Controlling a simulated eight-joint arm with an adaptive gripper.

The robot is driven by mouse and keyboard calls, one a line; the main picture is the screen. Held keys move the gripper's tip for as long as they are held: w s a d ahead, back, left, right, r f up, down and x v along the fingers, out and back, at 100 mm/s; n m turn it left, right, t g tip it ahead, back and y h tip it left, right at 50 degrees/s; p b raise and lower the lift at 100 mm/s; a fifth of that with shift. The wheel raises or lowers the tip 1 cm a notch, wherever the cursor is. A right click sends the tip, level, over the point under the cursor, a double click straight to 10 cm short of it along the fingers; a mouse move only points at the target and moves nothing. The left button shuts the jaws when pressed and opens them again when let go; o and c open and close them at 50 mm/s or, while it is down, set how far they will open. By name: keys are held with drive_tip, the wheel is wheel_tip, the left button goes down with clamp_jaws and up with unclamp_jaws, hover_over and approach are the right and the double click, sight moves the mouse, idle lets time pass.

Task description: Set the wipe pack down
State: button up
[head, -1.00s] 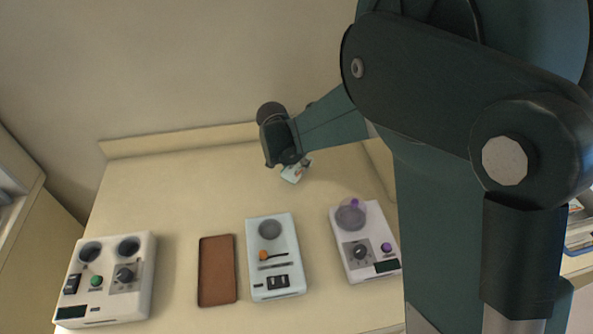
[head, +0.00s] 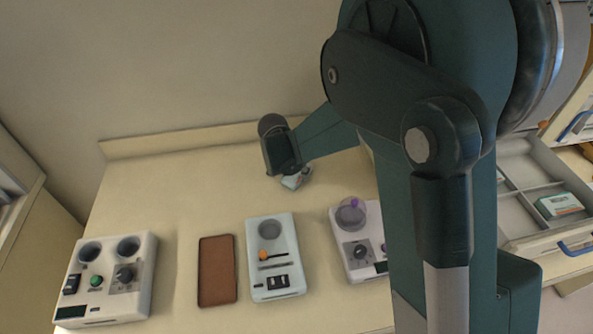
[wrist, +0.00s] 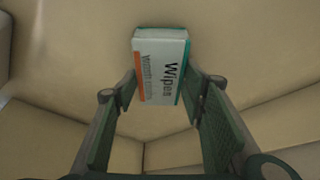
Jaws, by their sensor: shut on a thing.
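The wipe pack (wrist: 160,65) is a small white box with teal and orange edges and the word "Wipes" on its face. In the wrist view it sits between the two fingers of my gripper (wrist: 162,88), which is shut on it. In the head view the pack (head: 296,181) shows just below my gripper (head: 287,170), over the back middle of the cream worktop (head: 185,185). The wrist hides part of the pack and fingers there. I cannot tell whether the pack touches the worktop.
A brown tray (head: 217,270) lies in front, between a two-dial white device (head: 105,280) and a pale blue device (head: 275,258). Another white device (head: 360,240) is partly behind my arm. At right, an open divided drawer (head: 525,190) holds a teal-white box (head: 560,205). The worktop's back left is clear.

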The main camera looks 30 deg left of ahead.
drive_tip(key=shift+f, duration=0.15)
drive_tip(key=o, duration=0.9)
drive_tip(key=shift+v, duration=6.2)
